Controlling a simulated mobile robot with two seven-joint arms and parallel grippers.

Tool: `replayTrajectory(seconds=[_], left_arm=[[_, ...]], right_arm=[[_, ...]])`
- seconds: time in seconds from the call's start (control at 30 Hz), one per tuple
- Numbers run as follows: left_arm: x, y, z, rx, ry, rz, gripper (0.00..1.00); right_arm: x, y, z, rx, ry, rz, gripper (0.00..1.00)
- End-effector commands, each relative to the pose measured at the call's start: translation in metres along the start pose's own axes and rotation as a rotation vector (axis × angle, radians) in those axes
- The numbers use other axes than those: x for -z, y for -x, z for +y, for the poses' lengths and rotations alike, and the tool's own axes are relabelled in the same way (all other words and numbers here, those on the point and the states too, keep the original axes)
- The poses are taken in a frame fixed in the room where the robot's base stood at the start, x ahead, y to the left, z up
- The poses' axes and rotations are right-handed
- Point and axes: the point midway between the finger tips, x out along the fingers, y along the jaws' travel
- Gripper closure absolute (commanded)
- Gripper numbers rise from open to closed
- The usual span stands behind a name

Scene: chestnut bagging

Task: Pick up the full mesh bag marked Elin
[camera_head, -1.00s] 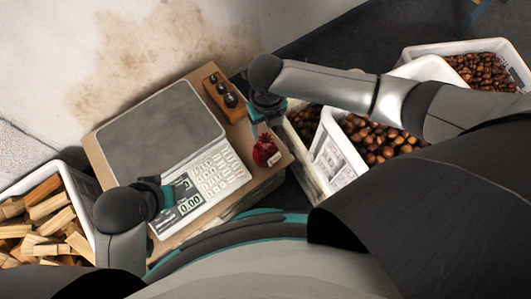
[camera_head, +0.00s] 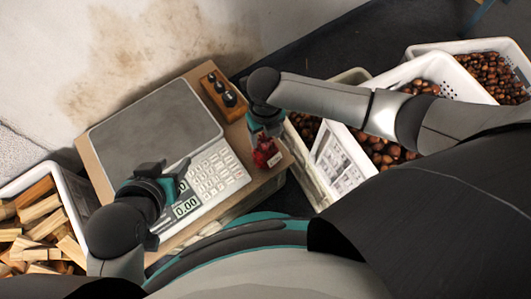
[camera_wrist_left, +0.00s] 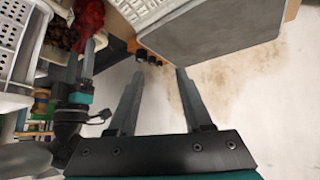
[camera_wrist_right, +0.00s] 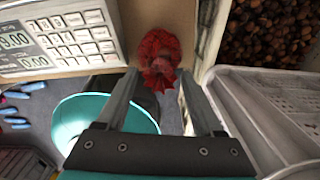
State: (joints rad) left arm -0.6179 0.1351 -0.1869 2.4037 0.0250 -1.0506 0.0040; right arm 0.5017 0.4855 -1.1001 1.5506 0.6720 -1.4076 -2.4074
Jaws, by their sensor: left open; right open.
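The red mesh bag (camera_head: 266,152) stands on the right front corner of the wooden table, beside the scale. It has a small pale tag; the name on it is too small to read. In the right wrist view the bag (camera_wrist_right: 159,58) lies just beyond the fingertips, between their lines. My right gripper (camera_head: 262,128) is open at the bag, with its fingers (camera_wrist_right: 157,78) on either side of the bag's near end. My left gripper (camera_head: 165,178) is open and empty above the scale's keypad. In the left wrist view the red bag (camera_wrist_left: 88,25) shows at the upper left.
The scale (camera_head: 155,125) reads 0.00 on the table (camera_head: 95,165). A wooden block with weights (camera_head: 222,92) stands behind the bag. White crates of chestnuts (camera_head: 345,160) are at the right, and a crate of firewood (camera_head: 75,195) is at the left.

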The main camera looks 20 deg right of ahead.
Motion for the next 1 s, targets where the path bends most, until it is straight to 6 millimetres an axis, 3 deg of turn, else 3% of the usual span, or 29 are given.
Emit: replayTrajectory(seconds=[0.43,0.83,1.0], left_arm=[[0.017,-0.015,0.024,-0.066,0.009,0.226,0.50],[0.021,-0.015,0.028,-0.076,0.013,0.265,0.50],[0.021,-0.015,0.028,-0.076,0.013,0.265,0.50]], right_arm=[[0.000,-0.021,0.000,0.001,0.001,0.000,0.31],[0.000,-0.023,0.000,0.001,0.000,0.000,0.31],[0.000,-0.023,0.000,0.001,0.000,0.000,0.48]])
